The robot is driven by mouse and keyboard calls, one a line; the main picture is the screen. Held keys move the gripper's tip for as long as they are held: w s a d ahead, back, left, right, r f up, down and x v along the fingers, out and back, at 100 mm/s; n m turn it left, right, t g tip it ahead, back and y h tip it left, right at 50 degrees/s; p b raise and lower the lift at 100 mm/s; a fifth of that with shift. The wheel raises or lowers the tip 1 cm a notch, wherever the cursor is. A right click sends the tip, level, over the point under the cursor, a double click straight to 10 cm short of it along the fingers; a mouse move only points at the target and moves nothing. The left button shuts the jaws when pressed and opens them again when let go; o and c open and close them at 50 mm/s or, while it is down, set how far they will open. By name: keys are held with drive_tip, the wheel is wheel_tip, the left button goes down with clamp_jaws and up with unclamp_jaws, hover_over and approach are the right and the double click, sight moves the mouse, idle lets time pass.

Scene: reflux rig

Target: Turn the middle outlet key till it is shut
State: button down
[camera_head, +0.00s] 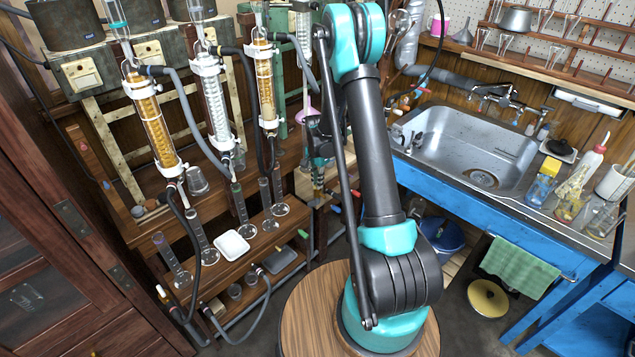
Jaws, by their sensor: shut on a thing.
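Three glass columns hang in a row on the left rig: an amber left one (152,122), a clear middle one (214,98) and an amber right one (266,85). My arm reaches from the round wooden stand up and back towards the rig. My gripper (317,160) is small and dark, partly covered by my own arm, to the right of the right column. It is shut at an outlet key. The key between the fingers is too small and too covered to make out, and its angle cannot be told.
Grey and black hoses cross the rig, one of them grey (186,110). Several glass cylinders and a white dish (232,245) stand on the low shelves. A steel sink (470,147) and blue bench (460,195) are at right. A dark cabinet (50,250) is at left.

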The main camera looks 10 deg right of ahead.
drive_tip(key=c, duration=1.6)
unclamp_jaws()
wheel_tip(320, 180, up, 12)
drive_tip(key=shift+r, duration=0.1)
